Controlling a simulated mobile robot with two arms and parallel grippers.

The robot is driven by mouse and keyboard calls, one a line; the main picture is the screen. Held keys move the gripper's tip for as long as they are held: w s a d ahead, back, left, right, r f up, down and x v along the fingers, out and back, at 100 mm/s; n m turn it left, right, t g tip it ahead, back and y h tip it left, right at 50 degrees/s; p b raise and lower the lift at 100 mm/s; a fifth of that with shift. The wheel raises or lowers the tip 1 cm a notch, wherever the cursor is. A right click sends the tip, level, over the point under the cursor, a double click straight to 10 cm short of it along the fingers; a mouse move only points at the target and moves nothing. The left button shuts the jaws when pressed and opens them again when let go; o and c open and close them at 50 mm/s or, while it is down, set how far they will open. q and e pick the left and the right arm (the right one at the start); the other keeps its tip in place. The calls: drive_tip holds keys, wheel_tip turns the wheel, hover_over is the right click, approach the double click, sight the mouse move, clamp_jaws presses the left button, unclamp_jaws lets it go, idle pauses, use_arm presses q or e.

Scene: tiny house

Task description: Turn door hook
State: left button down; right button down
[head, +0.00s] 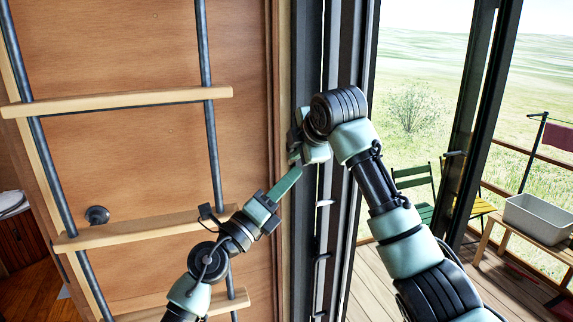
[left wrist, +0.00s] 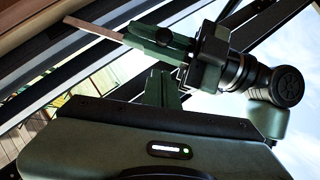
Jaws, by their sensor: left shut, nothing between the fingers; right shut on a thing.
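My left gripper (head: 296,171) is shut and empty, its green fingers pointing up and right at the door frame, just below my right gripper. Its fingers also show in the left wrist view (left wrist: 162,88). My right gripper (head: 294,150) is at the door frame (head: 303,235), its fingers mostly hidden by its wrist in the head view. In the left wrist view my right gripper (left wrist: 130,38) is shut on a thin brownish strip (left wrist: 92,28) that sticks out past its fingers. I cannot tell whether this strip is the door hook.
A wooden ladder (head: 120,101) with dark rails stands against the wood wall (head: 160,155) at the left. Small fittings (head: 325,203) sit on the dark frame. Beyond the glass are a deck (head: 380,285), a green chair (head: 413,178) and a grey tub (head: 540,217) on a bench.

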use_arm(q)
drive_tip(key=shift+w+a+r, duration=0.15)
drive_tip(key=shift+w+r, duration=0.45)
drive_tip(key=shift+w, duration=0.05)
drive_tip(key=shift+w+a+r, duration=0.15)
drive_tip(key=shift+w+r, duration=0.45)
use_arm(e)
drive_tip(key=shift+a, duration=0.25)
